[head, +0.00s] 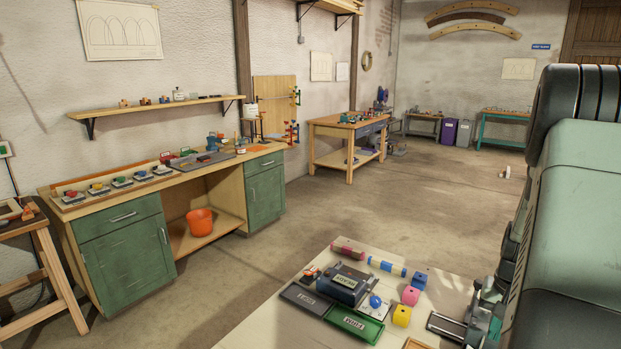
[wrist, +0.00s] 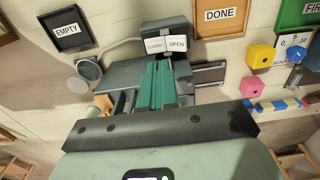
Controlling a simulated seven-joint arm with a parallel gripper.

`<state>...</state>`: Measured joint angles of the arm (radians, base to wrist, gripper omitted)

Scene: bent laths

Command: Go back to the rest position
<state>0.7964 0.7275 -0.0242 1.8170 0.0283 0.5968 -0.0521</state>
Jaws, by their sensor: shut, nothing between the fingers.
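My gripper (wrist: 162,68) shows in the wrist view as two teal fingers side by side, shut with nothing between them. They point away from the dark bolted bar at the bottom, over the pale work table. Behind the fingertips is a grey fixture with rails and a small sign reading CLOSED and OPEN. I cannot tell how high the fingers are above it. In the head view my arm fills the right edge and I cannot make out the fingers clearly.
The pale table (head: 265,327) holds a grey box (head: 346,288), a green tray (head: 355,326), a pink block (head: 410,296) and a yellow block (head: 402,316). Trays marked EMPTY (wrist: 68,30) and DONE (wrist: 221,17) lie beyond the fingers. A green-fronted bench (head: 125,255) stands left; open floor lies between.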

